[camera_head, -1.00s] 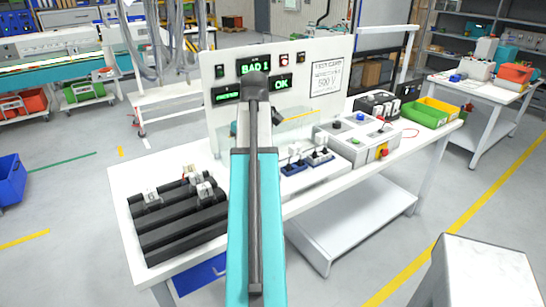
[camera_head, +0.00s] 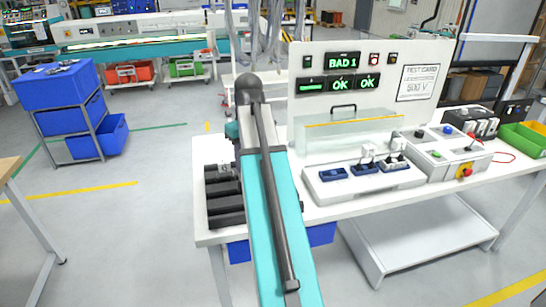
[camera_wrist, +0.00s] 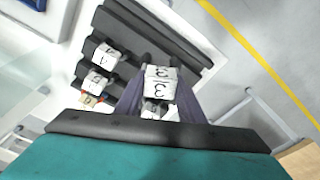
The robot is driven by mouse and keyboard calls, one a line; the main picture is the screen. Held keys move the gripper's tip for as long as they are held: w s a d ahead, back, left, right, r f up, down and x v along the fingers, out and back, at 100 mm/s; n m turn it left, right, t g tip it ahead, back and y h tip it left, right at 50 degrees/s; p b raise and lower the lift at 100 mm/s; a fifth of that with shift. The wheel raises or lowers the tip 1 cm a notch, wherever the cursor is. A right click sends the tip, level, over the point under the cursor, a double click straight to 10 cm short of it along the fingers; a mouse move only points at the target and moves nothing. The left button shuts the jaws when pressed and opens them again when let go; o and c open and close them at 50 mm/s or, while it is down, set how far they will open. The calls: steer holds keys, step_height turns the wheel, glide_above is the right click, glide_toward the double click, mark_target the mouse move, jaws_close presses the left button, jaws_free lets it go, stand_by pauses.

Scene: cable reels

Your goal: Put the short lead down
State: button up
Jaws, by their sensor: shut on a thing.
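In the wrist view my gripper (camera_wrist: 163,66) is shut on a white block with a black mark, which I take to be the short lead (camera_wrist: 159,84). It is over the black slotted rack (camera_wrist: 175,38); I cannot tell whether it touches the rack. Two other white-tagged leads (camera_wrist: 104,56) (camera_wrist: 95,82) sit in the rack to the left. In the head view the rack (camera_head: 226,203) is at the left end of the white bench, partly hidden behind my arm. My gripper and the held lead are mostly hidden there.
A test panel (camera_head: 372,70) reads BAD 1, OK, OK. Before it, a white strip holds blue sockets (camera_head: 333,174), with white plugs (camera_head: 367,153) on the right ones. A grey control box (camera_head: 440,155) stands to the right. A blue drawer unit (camera_head: 62,90) stands left, across open floor.

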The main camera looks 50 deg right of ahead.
steer(key=w+a, duration=0.3)
steer(key=a, duration=0.8)
steer(key=w+a+f, duration=0.1)
steer(key=w+a, duration=0.3)
steer(key=a, duration=0.8)
steer(key=w+a+f+n, duration=0.1)
steer(key=w+a, duration=0.3)
steer(key=a, duration=0.8)
steer(key=shift+w+f, duration=0.15)
steer(key=shift+w, duration=0.05)
steer(key=shift+s+d, duration=0.1)
